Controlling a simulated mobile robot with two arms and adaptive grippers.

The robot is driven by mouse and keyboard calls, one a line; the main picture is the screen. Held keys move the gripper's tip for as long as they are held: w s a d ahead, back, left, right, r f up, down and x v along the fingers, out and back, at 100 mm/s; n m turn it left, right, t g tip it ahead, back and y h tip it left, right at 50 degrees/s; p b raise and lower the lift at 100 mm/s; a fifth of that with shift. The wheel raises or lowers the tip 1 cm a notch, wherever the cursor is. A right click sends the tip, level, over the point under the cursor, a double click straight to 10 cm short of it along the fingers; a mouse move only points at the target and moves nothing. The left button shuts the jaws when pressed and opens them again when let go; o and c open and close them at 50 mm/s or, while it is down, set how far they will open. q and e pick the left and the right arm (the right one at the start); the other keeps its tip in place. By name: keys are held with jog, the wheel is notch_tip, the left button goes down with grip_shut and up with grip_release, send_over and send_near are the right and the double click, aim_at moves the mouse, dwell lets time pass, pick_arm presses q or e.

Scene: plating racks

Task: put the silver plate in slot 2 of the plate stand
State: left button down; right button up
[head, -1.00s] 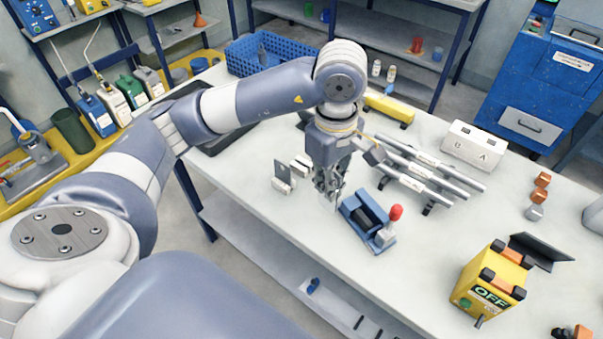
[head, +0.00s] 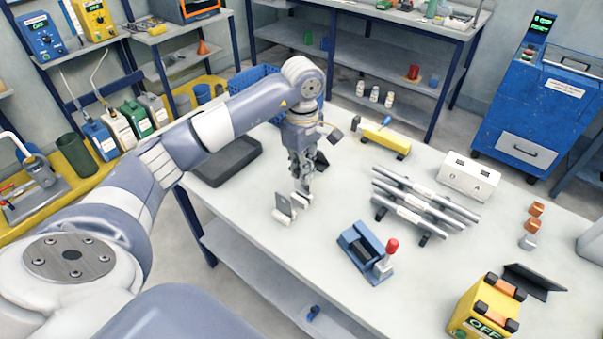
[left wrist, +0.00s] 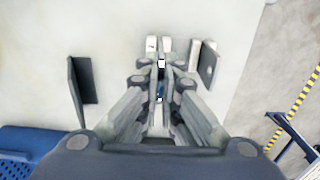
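My left gripper (head: 304,194) points down over the table beside a small upright grey plate (head: 283,205) with white pieces at its foot. I cannot tell whether this is the silver plate. In the left wrist view this plate (left wrist: 208,62) stands right of the fingers, next to a white piece. The left fingertips (left wrist: 159,46) are close together with a narrow gap; whether something thin is between them is unclear. A dark upright panel (left wrist: 82,80) stands left of them. Three silver bars on black feet (head: 425,205) lie to the right; slot numbers are not readable. My right gripper is not visible.
A blue fixture with a red knob (head: 366,250) stands in front of the bars. A white block (head: 468,178) and a yellow box (head: 484,310) are farther right. A dark tray (head: 225,160) and a blue basket (left wrist: 25,140) lie behind. The front left tabletop is clear.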

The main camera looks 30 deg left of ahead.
aim_at(301, 192)
pick_arm(q)
jog(key=shift+w+a+f+p, duration=0.1)
jog(key=shift+a+f+p, duration=0.1)
jog(key=shift+f+p, duration=1.05)
jog(key=shift+f+b, duration=0.45)
jog(key=shift+f, duration=0.05)
jog(key=shift+f, duration=0.1)
jog(key=shift+f, duration=0.15)
jog(key=c, duration=1.8)
grip_release()
